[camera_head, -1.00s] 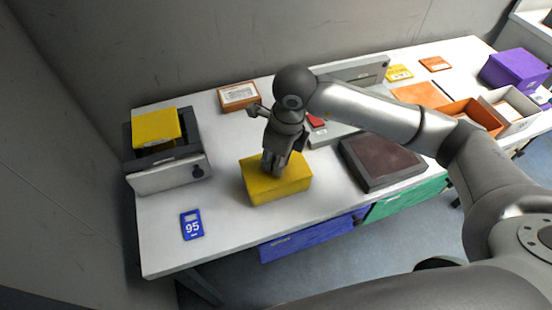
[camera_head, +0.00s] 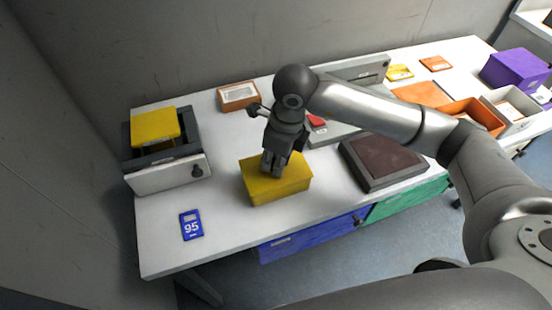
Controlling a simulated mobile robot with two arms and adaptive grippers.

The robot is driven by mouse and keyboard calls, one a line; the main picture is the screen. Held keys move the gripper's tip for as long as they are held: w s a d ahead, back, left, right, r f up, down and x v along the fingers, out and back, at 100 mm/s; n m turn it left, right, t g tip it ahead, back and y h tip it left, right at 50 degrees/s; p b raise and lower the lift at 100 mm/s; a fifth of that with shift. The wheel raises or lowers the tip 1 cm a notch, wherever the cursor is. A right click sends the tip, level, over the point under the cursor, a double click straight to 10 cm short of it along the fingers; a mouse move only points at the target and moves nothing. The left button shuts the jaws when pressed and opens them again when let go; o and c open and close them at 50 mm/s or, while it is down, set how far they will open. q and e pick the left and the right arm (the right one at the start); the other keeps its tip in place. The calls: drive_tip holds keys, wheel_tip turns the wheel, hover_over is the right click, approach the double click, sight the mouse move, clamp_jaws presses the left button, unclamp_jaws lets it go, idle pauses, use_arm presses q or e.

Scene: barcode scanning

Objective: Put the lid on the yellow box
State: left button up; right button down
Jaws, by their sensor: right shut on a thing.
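The yellow box (camera_head: 283,194) stands on the white table near its front edge. A yellow lid (camera_head: 296,172) covers its top, and its edge slightly overhangs at the right corner. My right gripper (camera_head: 271,172) points down onto the lid and is shut on it. The fingers hide part of the lid, and I cannot tell whether it is fully seated. My left gripper is not in view.
A grey and white device (camera_head: 170,172) with a yellow piece (camera_head: 154,126) on it stands at the left. A blue card marked 95 (camera_head: 191,225) lies in front. A brown-topped scale (camera_head: 382,160) is to the right. An orange labelled box (camera_head: 238,96) sits behind.

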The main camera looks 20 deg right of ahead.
drive_tip(key=c, duration=1.2)
unclamp_jaws()
drive_tip(key=shift+o, duration=0.5)
drive_tip(key=o, duration=0.4)
drive_tip(key=shift+r+p, duration=1.8)
drive_tip(key=shift+r, duration=1.75)
drive_tip(key=shift+c, duration=0.2)
